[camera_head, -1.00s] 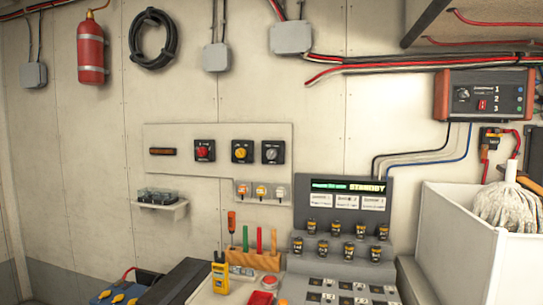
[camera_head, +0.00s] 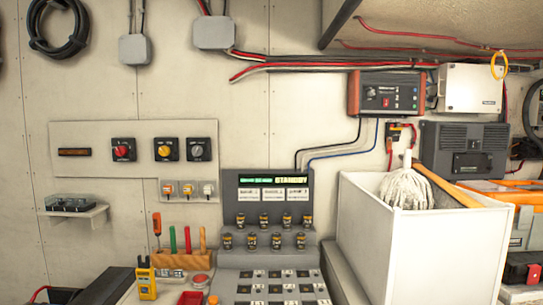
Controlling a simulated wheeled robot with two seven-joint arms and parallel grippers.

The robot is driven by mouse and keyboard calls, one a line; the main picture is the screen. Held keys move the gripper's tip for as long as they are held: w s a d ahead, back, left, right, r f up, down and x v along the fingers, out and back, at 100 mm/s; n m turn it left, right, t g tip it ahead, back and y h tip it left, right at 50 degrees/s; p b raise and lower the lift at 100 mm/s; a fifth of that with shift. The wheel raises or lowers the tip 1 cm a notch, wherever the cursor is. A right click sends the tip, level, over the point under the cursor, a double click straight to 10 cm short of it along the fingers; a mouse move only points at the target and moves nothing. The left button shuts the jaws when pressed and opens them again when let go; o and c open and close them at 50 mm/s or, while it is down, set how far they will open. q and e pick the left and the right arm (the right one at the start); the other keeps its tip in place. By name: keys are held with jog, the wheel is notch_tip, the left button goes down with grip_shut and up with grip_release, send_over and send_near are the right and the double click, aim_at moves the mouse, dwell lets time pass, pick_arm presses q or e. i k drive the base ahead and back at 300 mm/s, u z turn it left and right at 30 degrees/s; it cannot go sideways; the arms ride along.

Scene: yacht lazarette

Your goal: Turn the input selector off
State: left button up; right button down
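A pale wall panel (camera_head: 90,135) carries a row of dark square rotary switches: one with a red knob (camera_head: 122,150), one with a yellow knob (camera_head: 166,149) and one with a grey knob (camera_head: 198,150). A dark wall unit with orange-brown ends (camera_head: 387,93) sits higher to the right, with a small round knob (camera_head: 370,92) on its face. The labels are too small to read, so I cannot tell which control is the input selector or its setting. Neither of my grippers is in view.
Below stands a sloped console (camera_head: 268,215) with a screen reading STANDBY and several small knobs. A white bin (camera_head: 410,240) with a mop head (camera_head: 405,188) blocks the lower right. A tool rack (camera_head: 182,260) and a yellow meter (camera_head: 146,280) stand left of the console.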

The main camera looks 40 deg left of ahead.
aim_at(197, 151)
jog(key=z, duration=1.3)
jog(key=k, duration=1.4)
jog(key=u, duration=1.9)
